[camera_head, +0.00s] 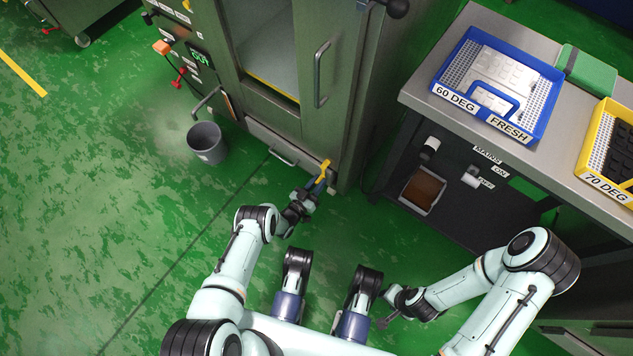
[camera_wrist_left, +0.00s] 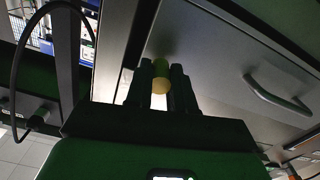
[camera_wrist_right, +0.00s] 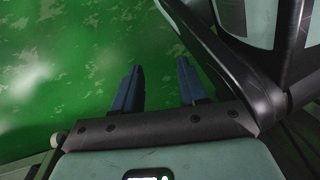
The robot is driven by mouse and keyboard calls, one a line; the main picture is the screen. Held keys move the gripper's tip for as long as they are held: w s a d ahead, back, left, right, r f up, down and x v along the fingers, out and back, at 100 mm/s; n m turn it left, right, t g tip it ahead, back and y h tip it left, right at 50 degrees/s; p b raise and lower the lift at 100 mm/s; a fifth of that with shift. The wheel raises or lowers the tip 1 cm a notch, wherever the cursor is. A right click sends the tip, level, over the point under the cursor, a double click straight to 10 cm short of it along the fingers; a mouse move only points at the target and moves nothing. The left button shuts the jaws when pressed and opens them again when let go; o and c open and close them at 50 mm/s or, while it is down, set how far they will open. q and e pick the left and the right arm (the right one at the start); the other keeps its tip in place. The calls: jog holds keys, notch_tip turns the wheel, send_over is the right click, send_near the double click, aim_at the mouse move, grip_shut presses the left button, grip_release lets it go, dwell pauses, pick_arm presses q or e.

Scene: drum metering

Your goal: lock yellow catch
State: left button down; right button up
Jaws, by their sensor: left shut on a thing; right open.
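The yellow catch (camera_head: 323,170) is at the lower right corner of the grey cabinet's front, beside the low drawer. My left gripper (camera_head: 318,184) is at the catch and shut on it. In the left wrist view the catch's rounded yellow end (camera_wrist_left: 160,86) shows between the two fingers; the rest of it is hidden or dark. My right gripper (camera_head: 384,322) is low in the head view, away from the cabinet. In the right wrist view its fingers (camera_wrist_right: 160,88) are apart with only green floor between them.
The grey cabinet (camera_head: 340,100) has a door handle (camera_head: 321,75) and a drawer handle (camera_head: 283,157). A grey bucket (camera_head: 207,143) stands on the floor at left. A bench (camera_head: 420,88) at right holds a blue tray (camera_head: 548,117), a yellow tray (camera_head: 590,150) and a green box (camera_head: 590,75).

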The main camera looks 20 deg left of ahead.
pick_arm(q)
jog(key=c, duration=1)
grip_release()
jog(key=shift+o, duration=0.2)
jog(key=p+v, duration=0.4)
jog(key=v, duration=0.9)
jog(key=shift+s, duration=0.25)
pick_arm(e)
jog(key=w+a+r+t, duration=0.1)
jog(key=w+r+t, duration=0.1)
jog(key=w+r, duration=0.4)
jog(key=shift+w+t, duration=0.4)
jog(key=shift+w, duration=0.3)
